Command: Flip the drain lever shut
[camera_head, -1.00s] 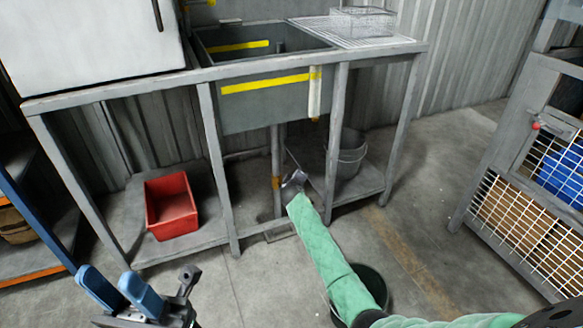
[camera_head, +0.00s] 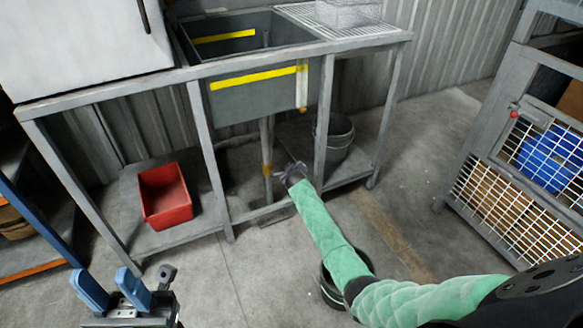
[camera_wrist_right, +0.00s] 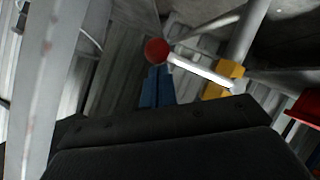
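The drain lever is a pale bar (camera_wrist_right: 200,74) with a red ball knob (camera_wrist_right: 157,50), running from a yellow valve body (camera_wrist_right: 222,80) on the drain pipe (camera_wrist_right: 246,35) in the right wrist view. The bar sticks out sideways from the pipe. In the head view the yellow valve (camera_head: 267,170) is small under the sink, and the lever is too small to make out. My right gripper (camera_head: 288,172) is just right of the pipe. Its blue fingers (camera_wrist_right: 157,86) look closed together, tips just by the knob; contact is unclear. My left gripper (camera_head: 108,287) is open and empty, lower left.
The sink (camera_head: 255,95) sits in a grey frame whose front leg (camera_head: 325,125) stands near my right gripper. A red bin (camera_head: 166,195) and a grey bucket (camera_head: 337,140) are on the lower shelf. A dark bucket (camera_head: 330,290) is beneath my right arm. A mesh cage (camera_head: 510,205) stands right.

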